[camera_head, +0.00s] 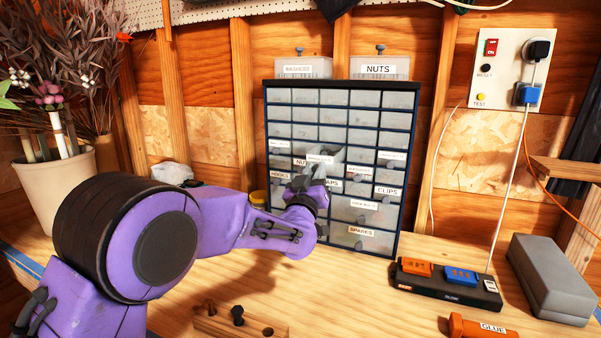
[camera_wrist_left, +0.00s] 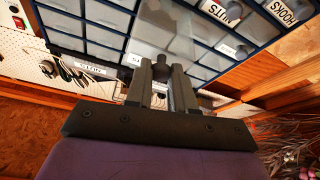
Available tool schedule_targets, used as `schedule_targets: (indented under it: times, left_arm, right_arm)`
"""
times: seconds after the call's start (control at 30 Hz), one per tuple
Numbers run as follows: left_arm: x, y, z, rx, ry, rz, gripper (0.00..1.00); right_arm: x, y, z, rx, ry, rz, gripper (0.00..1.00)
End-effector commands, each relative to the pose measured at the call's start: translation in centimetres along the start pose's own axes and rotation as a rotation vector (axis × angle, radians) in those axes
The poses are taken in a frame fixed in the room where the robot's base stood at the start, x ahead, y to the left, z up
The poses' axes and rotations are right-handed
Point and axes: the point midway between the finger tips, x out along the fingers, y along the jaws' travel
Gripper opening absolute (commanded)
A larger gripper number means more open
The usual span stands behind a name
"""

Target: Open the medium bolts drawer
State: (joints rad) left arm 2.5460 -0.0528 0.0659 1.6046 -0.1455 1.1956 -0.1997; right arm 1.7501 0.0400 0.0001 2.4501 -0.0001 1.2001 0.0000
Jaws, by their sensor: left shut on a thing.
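The drawer cabinet (camera_head: 402,212) stands upright at the back of the bench, with a dark blue frame and rows of translucent grey drawers. Some drawers have white labels, such as HOOKS, CLIPS and SPARES. My left gripper (camera_head: 309,183) is at the middle of the cabinet's front. It is shut on the dark knob (camera_wrist_left: 164,62) of a drawer (camera_head: 325,152) whose front stands out from its neighbours, partly pulled out. That drawer's label is too small to read. In the left wrist view my left gripper (camera_wrist_left: 163,88) has a finger on each side of the knob. My right gripper is not in view.
Two clear bins marked WASHERS (camera_head: 302,68) and NUTS (camera_head: 379,68) sit on top of the cabinet. A power strip (camera_head: 446,284), a grey block (camera_head: 550,278) and an orange glue tube (camera_head: 480,327) lie at the right. A potted plant (camera_head: 60,190) stands at the left.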

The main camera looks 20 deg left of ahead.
Motion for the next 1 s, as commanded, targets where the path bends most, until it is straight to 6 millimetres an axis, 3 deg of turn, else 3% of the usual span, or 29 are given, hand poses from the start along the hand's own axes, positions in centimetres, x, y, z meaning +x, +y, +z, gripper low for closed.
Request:
schedule_targets:
  times: [0.2, 0.23, 0.3, 0.63, 1.0]
  left_arm:
    - [0.1, 0.0, -0.2, -0.002, 0.005, -0.001, 0.0]
    - [0.1, 0.0, -0.2, -0.002, 0.005, -0.001, 0.33]
    - [0.1, 0.0, -0.2, -0.002, 0.005, -0.001, 0.48]
    - [-0.5, -0.1, 0.0, -0.002, 0.004, -0.001, 0.48]
    - [-8.6, -0.1, 0.1, -0.001, 0.005, 0.0, 0.48]
  right_arm:
    - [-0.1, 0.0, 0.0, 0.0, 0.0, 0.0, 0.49]
    - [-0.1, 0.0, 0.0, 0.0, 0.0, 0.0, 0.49]
    - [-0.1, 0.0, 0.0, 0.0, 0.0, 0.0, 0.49]
    - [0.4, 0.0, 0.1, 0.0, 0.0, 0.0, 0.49]
    - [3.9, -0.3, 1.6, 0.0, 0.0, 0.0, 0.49]
